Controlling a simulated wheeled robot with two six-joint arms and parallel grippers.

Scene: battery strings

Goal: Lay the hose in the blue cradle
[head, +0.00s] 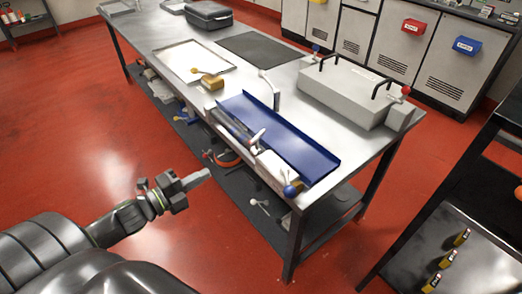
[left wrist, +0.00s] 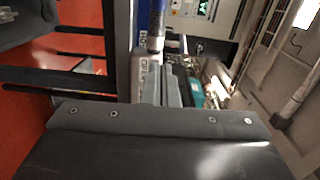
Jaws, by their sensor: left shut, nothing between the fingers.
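The blue cradle (head: 290,145) is a long open trough along the front edge of the steel table. I cannot pick out the hose with certainty; small grey and white parts lie along the cradle's front side, too small to tell apart. My left gripper (head: 207,173) is in front of the table, over the red floor, apart from the cradle. Its fingers are shut and empty; they also show in the left wrist view (left wrist: 161,92). My right gripper is not in view.
On the steel table (head: 150,28) are a white tray (head: 192,58), a dark mat (head: 258,48), a black case (head: 208,14) and a grey box with black handles (head: 345,92). A grey bent bar (head: 275,88) stands behind the cradle. A lower shelf (head: 240,190) holds clutter.

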